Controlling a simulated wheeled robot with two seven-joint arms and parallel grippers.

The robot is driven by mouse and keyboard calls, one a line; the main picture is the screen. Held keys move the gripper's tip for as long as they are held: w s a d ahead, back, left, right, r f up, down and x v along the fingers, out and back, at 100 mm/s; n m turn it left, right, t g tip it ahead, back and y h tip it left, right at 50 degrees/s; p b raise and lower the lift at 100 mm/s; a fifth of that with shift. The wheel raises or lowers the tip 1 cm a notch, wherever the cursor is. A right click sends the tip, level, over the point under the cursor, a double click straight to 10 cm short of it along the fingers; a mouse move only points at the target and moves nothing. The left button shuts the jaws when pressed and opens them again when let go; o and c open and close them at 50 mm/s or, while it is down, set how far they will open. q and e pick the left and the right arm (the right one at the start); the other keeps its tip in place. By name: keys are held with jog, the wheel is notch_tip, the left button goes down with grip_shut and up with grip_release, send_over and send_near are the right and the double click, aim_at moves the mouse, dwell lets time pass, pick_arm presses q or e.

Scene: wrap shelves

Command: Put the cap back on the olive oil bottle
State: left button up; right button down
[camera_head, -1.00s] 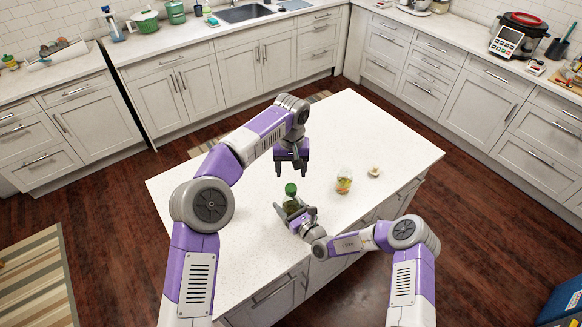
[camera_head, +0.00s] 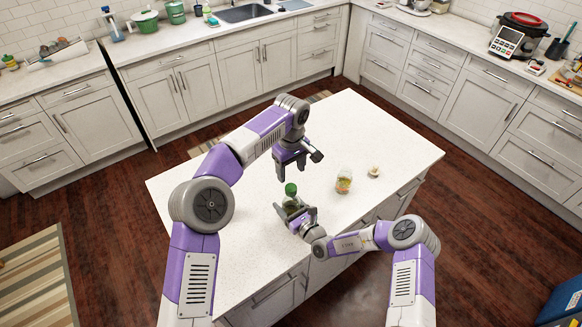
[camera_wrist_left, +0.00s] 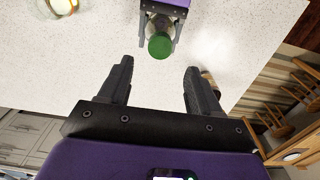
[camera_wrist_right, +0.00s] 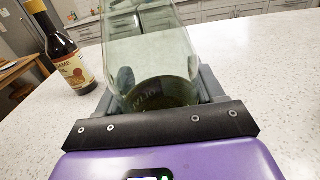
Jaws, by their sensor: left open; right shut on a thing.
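A green cap (camera_head: 291,188) sits at the top of the bottle. In the left wrist view the cap (camera_wrist_left: 159,45) covers the bottle mouth, so I cannot tell how firmly it is seated. My left gripper (camera_head: 293,173) is open and empty, above and behind the cap. In its wrist view the cap lies just beyond the fingertips (camera_wrist_left: 158,66).
A glass jar (camera_head: 344,183) with yellowish contents and a small pale object (camera_head: 374,171) stand to the right on the island. A sesame oil bottle (camera_wrist_right: 66,52) shows in the right wrist view. The island top (camera_head: 380,130) is clear at the back right.

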aim_at(291, 187)
pick_arm(q)
notch_tip(291, 187, down, 8)
jog(key=shift+r, duration=0.25)
jog(key=shift+c, duration=0.4)
